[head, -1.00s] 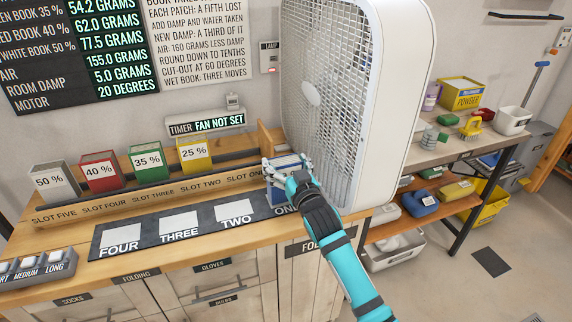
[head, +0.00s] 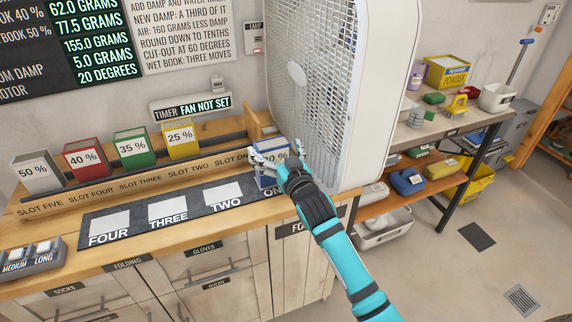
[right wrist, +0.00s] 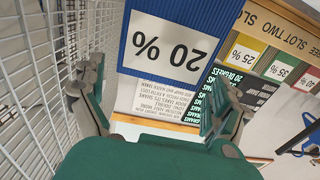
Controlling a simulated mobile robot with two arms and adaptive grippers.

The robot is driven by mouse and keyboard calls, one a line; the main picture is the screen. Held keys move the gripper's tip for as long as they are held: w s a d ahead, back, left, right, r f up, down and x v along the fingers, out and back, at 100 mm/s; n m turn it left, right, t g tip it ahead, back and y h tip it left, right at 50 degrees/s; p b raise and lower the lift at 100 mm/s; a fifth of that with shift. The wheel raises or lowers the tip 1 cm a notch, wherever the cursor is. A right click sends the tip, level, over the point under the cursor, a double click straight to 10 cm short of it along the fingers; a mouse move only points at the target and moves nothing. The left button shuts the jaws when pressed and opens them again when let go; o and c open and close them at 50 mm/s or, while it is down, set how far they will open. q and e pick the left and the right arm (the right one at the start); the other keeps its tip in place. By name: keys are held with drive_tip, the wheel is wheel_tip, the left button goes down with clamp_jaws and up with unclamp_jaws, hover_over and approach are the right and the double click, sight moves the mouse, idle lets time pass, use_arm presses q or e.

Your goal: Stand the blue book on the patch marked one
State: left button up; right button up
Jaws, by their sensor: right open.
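The blue book (head: 268,181) with its white 20 % label stands upright at the right end of the dark mat (head: 137,226), where the word ONE partly shows. Patch one itself is hidden under or behind the book. My right gripper (head: 277,155) is open at the top of the book, a finger towards each side. In the right wrist view, the blue book (right wrist: 165,42) shows upside down ahead of the open fingers, with gaps beside it. My left gripper is not in view.
A large white box fan (head: 375,80) stands close to the right of the book. White, red, green and yellow books (head: 180,139) stand in the slotted rack (head: 130,185) behind the mat. Patches TWO, THREE and FOUR (head: 109,224) are bare. A timer sign (head: 192,106) reads FAN NOT SET.

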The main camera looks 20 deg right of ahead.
drive_tip(key=s, duration=1)
drive_tip(key=shift+d, duration=0.35)
idle(0.7)
